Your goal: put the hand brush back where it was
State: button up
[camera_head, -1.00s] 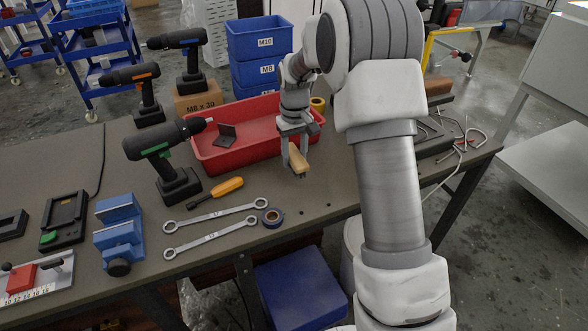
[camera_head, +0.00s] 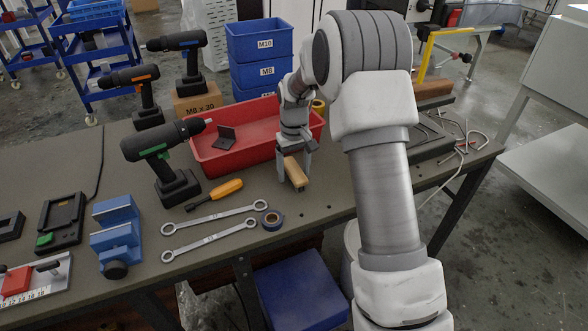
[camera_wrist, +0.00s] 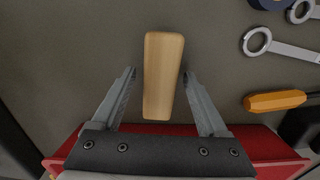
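The hand brush shows as a plain light wooden block (camera_wrist: 163,75) in the wrist view, seen from above; its bristles are hidden. It also shows in the head view (camera_head: 296,172), on the bench in front of the red bin. My gripper (camera_head: 294,180) points down over it. In the wrist view my gripper (camera_wrist: 158,73) is open, with one finger on each side of the wood. A clear gap shows at the left finger, and the right fingertip is very close to the wood. Whether the brush's underside touches the bench cannot be told.
The red bin (camera_head: 215,165) stands just behind my gripper. A green-marked drill (camera_head: 165,160) stands farther left. Bench to the right of the brush is bare.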

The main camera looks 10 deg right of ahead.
aim_at(294, 169)
jog(key=s+r+t+p, duration=0.1)
jog(key=s+r+p, duration=0.3)
jog(key=r, duration=1.5)
jog(key=s+r+m+t, duration=0.1)
jog(key=s+r, duration=0.2)
jog(key=s, duration=0.3)
jog(key=s+r+t+b, duration=0.1)
jog(key=s+r, duration=0.1)
jog(key=s, duration=0.4)
jog(key=s+r+m+t, duration=0.1)
jog(key=s+r, duration=0.2)
jog(key=s, duration=0.4)
jog(key=s+f+t, duration=0.1)
jog(key=s+f, duration=0.1)
jog(key=s, duration=0.6)
jog(key=shift+s+f+t, duration=0.15)
jog(key=shift+s+t, duration=0.05)
jog(key=shift+t, duration=0.1)
notch_tip(294, 169, up, 12)
jog(key=p, duration=1.2)
